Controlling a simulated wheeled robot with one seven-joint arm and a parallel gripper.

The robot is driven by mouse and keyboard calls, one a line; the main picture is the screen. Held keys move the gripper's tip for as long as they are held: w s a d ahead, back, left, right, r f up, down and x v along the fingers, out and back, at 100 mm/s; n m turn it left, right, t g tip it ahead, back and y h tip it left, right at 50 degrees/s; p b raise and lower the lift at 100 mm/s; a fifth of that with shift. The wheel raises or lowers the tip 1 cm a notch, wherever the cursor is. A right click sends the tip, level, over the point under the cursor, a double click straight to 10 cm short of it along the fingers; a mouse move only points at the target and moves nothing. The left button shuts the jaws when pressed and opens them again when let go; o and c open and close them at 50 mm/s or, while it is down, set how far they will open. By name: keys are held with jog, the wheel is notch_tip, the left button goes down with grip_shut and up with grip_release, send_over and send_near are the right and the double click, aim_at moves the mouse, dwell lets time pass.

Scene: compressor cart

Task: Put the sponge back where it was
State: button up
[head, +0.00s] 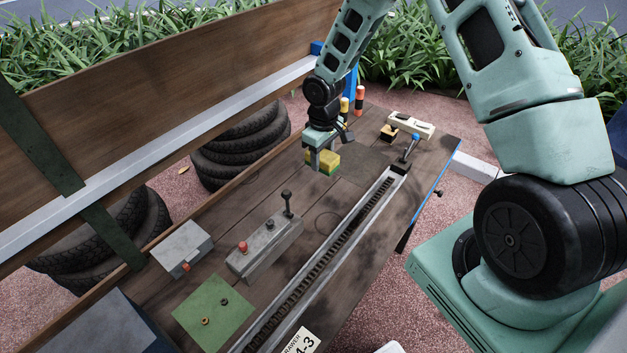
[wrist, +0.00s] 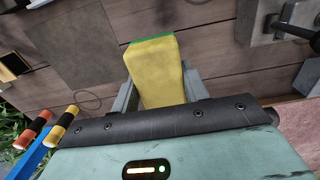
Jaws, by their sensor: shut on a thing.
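A yellow sponge with a green layer (head: 325,160) is in my gripper (head: 322,163) above the far half of the wooden bench. In the wrist view the sponge (wrist: 158,72) sits between the two grey fingers (wrist: 158,95), which are shut on it. Its green face is on the far side. I cannot tell whether its underside touches the bench. A darker rectangular patch (head: 362,165) lies on the boards just right of the sponge; it also shows in the wrist view (wrist: 75,45).
On the wooden bench (head: 330,195) stand a grey lever box (head: 265,245), a grey box with a red knob (head: 182,248) and a green mat (head: 212,312). A rail with a chain (head: 330,255) runs along the right. Orange and yellow cylinders (head: 359,97) stand behind. A wooden backboard (head: 160,85) rises at left.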

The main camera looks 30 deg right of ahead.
aim_at(320, 189)
jog(key=shift+w+f, duration=0.15)
jog(key=shift+f, duration=0.1)
notch_tip(320, 189, down, 10)
jog(key=p, duration=0.2)
jog(key=shift+r+p, duration=0.25)
jog(key=shift+p, duration=0.15)
jog(key=o, duration=0.9)
jog(key=shift+r+b, duration=1.1)
jog(key=shift+r, duration=2.7)
